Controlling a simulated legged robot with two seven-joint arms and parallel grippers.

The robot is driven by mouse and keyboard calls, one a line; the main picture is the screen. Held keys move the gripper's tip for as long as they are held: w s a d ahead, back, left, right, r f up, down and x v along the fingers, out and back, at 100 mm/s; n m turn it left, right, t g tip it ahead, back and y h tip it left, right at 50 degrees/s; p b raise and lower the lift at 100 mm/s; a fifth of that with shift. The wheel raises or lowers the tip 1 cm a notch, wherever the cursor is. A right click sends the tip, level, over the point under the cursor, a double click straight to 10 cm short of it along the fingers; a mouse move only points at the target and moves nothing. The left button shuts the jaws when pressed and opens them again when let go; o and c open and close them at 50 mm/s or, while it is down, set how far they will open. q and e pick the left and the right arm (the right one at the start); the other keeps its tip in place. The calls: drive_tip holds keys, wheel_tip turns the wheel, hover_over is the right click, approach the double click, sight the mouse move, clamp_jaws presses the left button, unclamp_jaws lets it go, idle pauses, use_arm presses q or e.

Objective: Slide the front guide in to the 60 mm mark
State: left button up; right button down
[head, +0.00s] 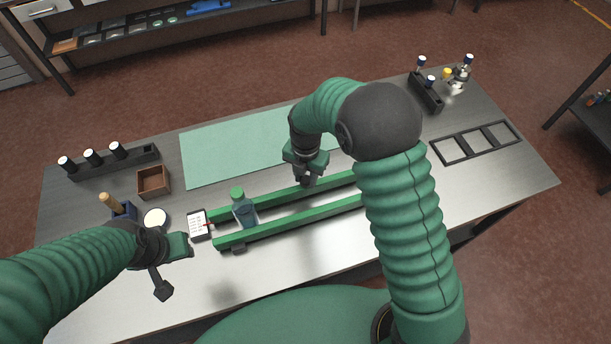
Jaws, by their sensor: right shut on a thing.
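Two long green guide rails lie side by side on the steel bench, a near one (290,225) and a far one (270,198). Their right ends are hidden behind my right arm. A clear bottle with a green cap (243,212) stands upright between them near the left end. My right gripper (308,182) points down and is shut on the far rail, around its middle; its exact grip is small and partly hidden. My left gripper (170,270) is left of the rails, apart from them; its finger spacing is unclear. No 60 mm mark is legible.
A white card or display (198,225) lies at the rails' left end. A white disc (155,218), wooden box (153,182) and dark rack (105,163) are left. A green mat (230,150) lies behind. A three-opening frame (475,142) and bottle rack (425,92) are right.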

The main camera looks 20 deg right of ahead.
drive_tip(key=shift+w, duration=0.15)
idle(0.3)
drive_tip(key=c, duration=1.1)
unclamp_jaws()
drive_tip(key=shift+a, duration=0.1)
drive_tip(key=shift+o, duration=0.2)
wheel_tip(320, 180, up, 17)
drive_tip(key=b, duration=0.1)
drive_tip(key=shift+f, duration=0.15)
drive_tip(key=s+d+f+m+t, duration=0.1)
drive_tip(key=s+f+m, duration=0.4)
drive_tip(key=m, duration=0.8)
drive_tip(key=s+d+f+m+t, duration=0.1)
drive_tip(key=s+d+f+m, duration=0.3)
drive_tip(key=s+m, duration=0.6)
drive_tip(key=f+m, duration=0.1)
drive_tip(key=m, duration=0.3)
drive_tip(key=shift+s+d+f+t+b, duration=0.15)
drive_tip(key=shift+s+d+t+b, duration=0.1)
drive_tip(key=shift+t+b, duration=0.1)
